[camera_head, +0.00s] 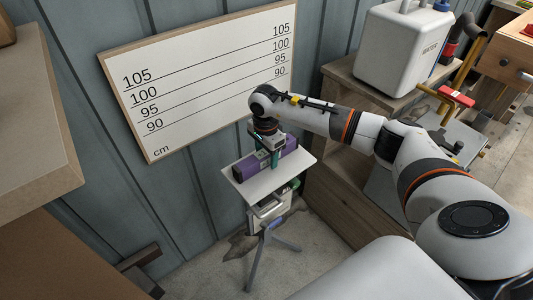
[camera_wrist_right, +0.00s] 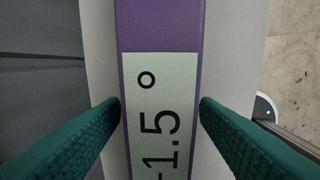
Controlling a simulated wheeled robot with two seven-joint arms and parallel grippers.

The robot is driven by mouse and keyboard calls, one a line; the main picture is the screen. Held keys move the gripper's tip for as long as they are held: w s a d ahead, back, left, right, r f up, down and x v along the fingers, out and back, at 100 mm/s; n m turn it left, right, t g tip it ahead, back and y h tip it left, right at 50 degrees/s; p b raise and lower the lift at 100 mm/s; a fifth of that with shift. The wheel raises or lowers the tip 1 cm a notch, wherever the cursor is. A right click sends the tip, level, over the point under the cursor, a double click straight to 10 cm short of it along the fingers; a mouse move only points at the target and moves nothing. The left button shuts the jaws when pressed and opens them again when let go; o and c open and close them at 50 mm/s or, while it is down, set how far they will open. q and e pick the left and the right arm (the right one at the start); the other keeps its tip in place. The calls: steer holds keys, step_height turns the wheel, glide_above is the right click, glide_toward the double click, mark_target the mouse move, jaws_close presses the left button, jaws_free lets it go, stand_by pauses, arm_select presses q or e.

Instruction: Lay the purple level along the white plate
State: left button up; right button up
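The purple level (camera_head: 249,168) lies lengthwise over the white plate (camera_head: 263,188), nearer its wall side and roughly parallel to its long edges. In the right wrist view the level (camera_wrist_right: 160,25) runs up the picture, with plate showing on both sides; its display (camera_wrist_right: 160,110) reads -1.5°. I cannot tell whether its underside fully touches the plate. My right gripper (camera_head: 274,157) reaches down over the level's middle. My left gripper is not in view.
The plate tops a small stand (camera_head: 268,222) with legs on the floor. A white height board (camera_head: 205,75) hangs on the wall behind. A wooden bench (camera_head: 345,75) with a white case (camera_head: 402,45) stands right. A brown counter (camera_head: 40,130) is at left.

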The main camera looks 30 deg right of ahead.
step_height(320, 180, up, 12)
steer(key=b, duration=0.1)
steer(key=shift+a+b, duration=0.2)
steer(key=shift+b, duration=0.15)
